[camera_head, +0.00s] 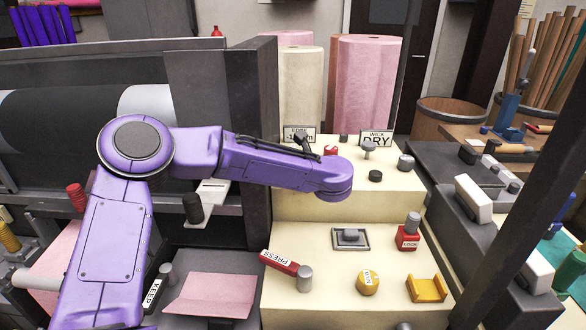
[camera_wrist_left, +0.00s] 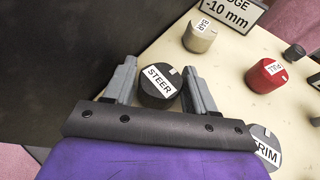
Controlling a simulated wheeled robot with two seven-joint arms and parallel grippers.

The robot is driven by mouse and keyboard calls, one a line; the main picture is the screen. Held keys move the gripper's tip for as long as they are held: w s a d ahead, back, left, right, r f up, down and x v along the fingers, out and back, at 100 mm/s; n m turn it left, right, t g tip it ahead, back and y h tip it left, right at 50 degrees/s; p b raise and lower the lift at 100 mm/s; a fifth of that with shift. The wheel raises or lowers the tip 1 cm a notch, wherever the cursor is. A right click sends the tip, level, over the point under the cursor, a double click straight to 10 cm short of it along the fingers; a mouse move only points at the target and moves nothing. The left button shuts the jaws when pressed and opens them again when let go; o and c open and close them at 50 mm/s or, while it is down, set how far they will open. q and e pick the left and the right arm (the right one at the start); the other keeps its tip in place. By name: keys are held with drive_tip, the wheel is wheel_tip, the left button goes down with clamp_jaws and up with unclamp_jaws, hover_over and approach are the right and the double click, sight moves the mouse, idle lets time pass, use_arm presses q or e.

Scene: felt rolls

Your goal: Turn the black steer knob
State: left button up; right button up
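The black steer knob (camera_wrist_left: 155,88) is a short dark cylinder with a white "STEER" label and a pale mark on its top, seen in the left wrist view. My left gripper (camera_wrist_left: 158,67) has its two grey fingers spread, one on each side of the knob. The gaps look small, and I cannot tell whether either finger touches it. In the head view my purple left arm (camera_head: 270,165) reaches across the upper step of the cream panel and hides the steer knob and most of the gripper. My right gripper is not in view.
Near the steer knob are a beige "BAR" knob (camera_wrist_left: 200,33), a red knob (camera_wrist_left: 266,75) and a "TRIM" knob (camera_wrist_left: 265,147). An edge sign (camera_wrist_left: 236,12) stands behind. The cream panel's lower step (camera_head: 325,275) holds more controls. A dark machine wall (camera_head: 255,130) borders the left.

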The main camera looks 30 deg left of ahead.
use_arm(q)
drive_tip(key=c, duration=0.6)
drive_tip(key=m+t+h+b, duration=0.1)
drive_tip(key=b, duration=0.2)
drive_tip(key=shift+f+m, duration=0.3)
drive_tip(key=shift+f, duration=0.05)
drive_tip(key=shift+r+m+t+h+b, duration=0.15)
drive_tip(key=shift+m+t+h+b, duration=0.2)
drive_tip(key=shift+t, duration=0.15)
drive_tip(key=shift+r+t, duration=0.2)
drive_tip(key=shift+t, duration=0.1)
drive_tip(key=o, duration=0.7)
drive_tip(key=shift+d, duration=0.15)
drive_tip(key=b+v, duration=0.1)
drive_tip(key=v, duration=0.9)
drive_tip(key=shift+d+r, duration=0.1)
drive_tip(key=shift+r, duration=0.1)
